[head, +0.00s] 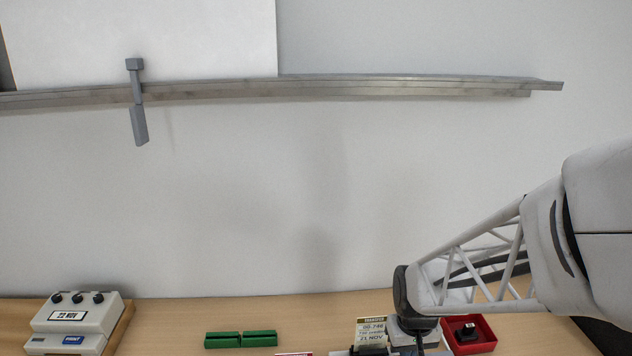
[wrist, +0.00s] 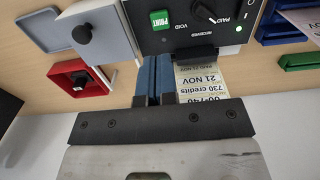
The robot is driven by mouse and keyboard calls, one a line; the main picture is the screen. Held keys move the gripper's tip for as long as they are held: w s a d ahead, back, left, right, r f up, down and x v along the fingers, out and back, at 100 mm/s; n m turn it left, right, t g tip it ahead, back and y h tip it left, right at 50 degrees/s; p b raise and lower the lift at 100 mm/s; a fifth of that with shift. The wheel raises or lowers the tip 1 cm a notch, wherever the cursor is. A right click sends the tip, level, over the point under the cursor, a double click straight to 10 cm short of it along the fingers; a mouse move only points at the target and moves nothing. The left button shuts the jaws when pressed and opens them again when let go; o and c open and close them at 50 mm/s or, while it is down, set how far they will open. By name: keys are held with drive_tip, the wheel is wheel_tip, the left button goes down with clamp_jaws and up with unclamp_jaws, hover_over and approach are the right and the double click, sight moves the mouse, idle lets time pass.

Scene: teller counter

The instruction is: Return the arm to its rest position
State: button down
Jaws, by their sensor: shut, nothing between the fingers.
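My gripper (wrist: 154,62) shows in the wrist view with its two blue fingers side by side and shut, nothing held between them. The fingers are just in front of a dark machine (wrist: 190,25) with a green print button and a knob, beside a printed slip (wrist: 203,82) that sticks out of it. Whether the fingers touch the machine or slip I cannot tell. In the head view my arm reaches in from the right and bends down over the counter; the fingers are not clearly visible there.
A red tray (head: 487,337) holds a black-handled item. A green holder (head: 241,339) and a dated device (head: 75,318) stand on the counter to the left. A metal rail (head: 330,87) crosses the wall. A blue tray (wrist: 268,27) lies right of the machine in the wrist view.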

drive_tip(key=s+a+r+t, duration=0.1)
drive_tip(key=s+r, duration=0.3)
drive_tip(key=r, duration=0.6)
drive_tip(key=s+a+r+t, duration=0.1)
drive_tip(key=s+a+r, duration=0.2)
drive_tip(key=r, duration=0.8)
drive_tip(key=shift+s+r+t, duration=0.3)
drive_tip(key=shift+s, duration=0.8)
